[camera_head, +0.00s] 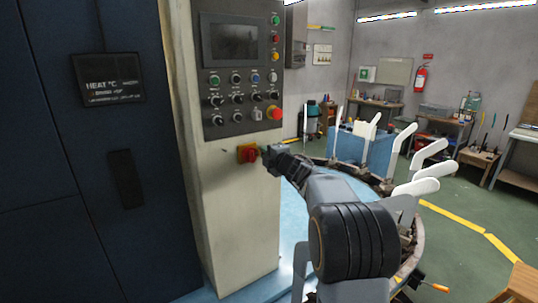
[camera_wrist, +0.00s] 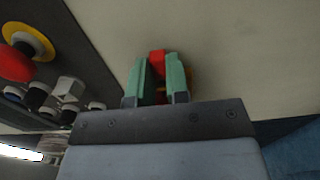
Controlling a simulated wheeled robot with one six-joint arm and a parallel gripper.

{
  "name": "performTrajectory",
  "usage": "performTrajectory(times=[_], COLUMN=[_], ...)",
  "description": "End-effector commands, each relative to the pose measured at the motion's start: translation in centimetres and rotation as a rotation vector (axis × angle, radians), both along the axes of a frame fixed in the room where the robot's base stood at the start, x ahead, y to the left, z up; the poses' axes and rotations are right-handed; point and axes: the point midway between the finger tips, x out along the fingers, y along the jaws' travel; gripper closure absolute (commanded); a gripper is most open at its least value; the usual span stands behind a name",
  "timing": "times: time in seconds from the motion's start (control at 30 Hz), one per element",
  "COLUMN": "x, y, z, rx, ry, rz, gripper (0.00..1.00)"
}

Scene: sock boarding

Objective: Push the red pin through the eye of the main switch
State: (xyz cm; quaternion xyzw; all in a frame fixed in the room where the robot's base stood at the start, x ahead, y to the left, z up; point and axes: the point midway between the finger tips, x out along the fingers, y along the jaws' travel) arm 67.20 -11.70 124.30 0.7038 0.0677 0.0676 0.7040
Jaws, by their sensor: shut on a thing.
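The main switch (camera_head: 246,154) is a red handle on a yellow plate on the cream cabinet side, below the control panel. My gripper (camera_head: 265,151) is at its right side, very close to it. In the wrist view my gripper (camera_wrist: 160,78) has its green fingers closed around a narrow red piece, the red pin (camera_wrist: 160,94), mostly hidden between them. The red handle of the switch shows just beyond the fingertips in the wrist view (camera_wrist: 157,56), with a bit of yellow behind the right finger. The eye is hidden, and I cannot tell whether the pin is in it.
The control panel (camera_head: 238,100) with buttons and a red emergency stop (camera_head: 274,113) is above the switch. A dark blue cabinet (camera_head: 90,190) stands at left. A carousel of white sock boards (camera_head: 415,187) is at right, close to my arm. A fire extinguisher (camera_head: 420,78) hangs behind.

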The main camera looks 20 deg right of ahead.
Motion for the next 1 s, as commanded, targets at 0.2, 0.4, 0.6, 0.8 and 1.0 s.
performTrajectory(times=[0.2, 0.4, 0.6, 0.8, 1.0], x=[-0.09, -0.1, -0.09, -0.09, -0.12], y=[0.45, 0.52, 0.54, 0.52, 0.47], z=[-0.06, -0.01, -0.02, -0.07, -0.04], rx=[0.0, 0.0, 0.0, 0.0, 0.0], ry=[0.0, 0.0, 0.0, 0.001, 0.0], rz=[0.001, 0.002, 0.002, 0.002, 0.001], gripper=[1.0, 1.0, 0.72, 0.55, 0.55])
